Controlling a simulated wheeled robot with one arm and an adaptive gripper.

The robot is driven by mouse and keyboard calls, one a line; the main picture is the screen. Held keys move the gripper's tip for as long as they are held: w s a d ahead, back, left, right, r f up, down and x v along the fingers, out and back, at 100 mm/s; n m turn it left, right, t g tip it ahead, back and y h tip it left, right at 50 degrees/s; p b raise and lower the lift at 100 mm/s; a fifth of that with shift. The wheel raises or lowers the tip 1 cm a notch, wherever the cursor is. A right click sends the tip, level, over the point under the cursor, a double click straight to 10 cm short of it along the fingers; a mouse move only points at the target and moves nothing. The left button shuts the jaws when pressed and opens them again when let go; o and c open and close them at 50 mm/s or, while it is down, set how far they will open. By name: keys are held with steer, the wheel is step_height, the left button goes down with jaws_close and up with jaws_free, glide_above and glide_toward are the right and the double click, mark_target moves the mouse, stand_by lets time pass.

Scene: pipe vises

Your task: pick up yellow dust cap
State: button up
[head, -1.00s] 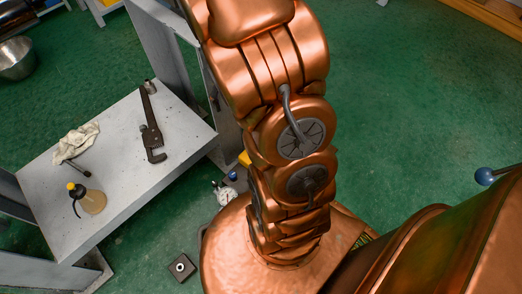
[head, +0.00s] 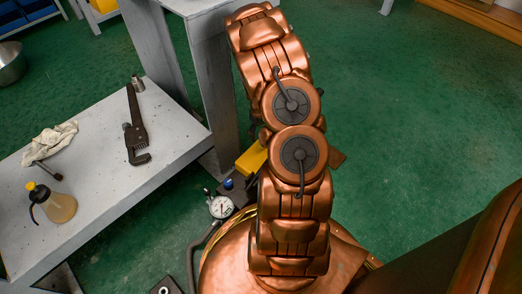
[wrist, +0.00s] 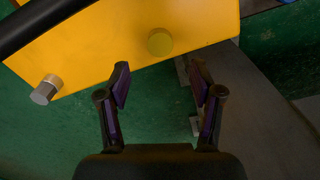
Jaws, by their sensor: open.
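In the wrist view a round, dull yellow disc (wrist: 160,42) that looks like the dust cap sits on the face of a larger yellow body (wrist: 205,22). My gripper (wrist: 160,78) is open and empty. Its two fingers point toward the yellow body, one on each side below the disc, with a visible gap to it. In the head view a yellow block (head: 252,158) shows partly behind my arm. The gripper and the disc are hidden there.
A silver bolt (wrist: 46,89) and a dark bar (wrist: 45,22) are at the yellow body's left. In the head view a gauge (head: 220,207) lies near the yellow block. A grey bench (head: 105,185) holds a wrench (head: 135,125), a rag (head: 50,143) and an oil can (head: 60,207).

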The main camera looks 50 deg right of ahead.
step_height(320, 180, down, 7)
steer(key=b, duration=0.3)
steer(key=shift+w+f+b, duration=0.1)
steer(key=shift+f+b, duration=0.1)
steer(key=shift+b, duration=0.1)
steer(key=shift+c, duration=0.2)
steer(key=c, duration=1)
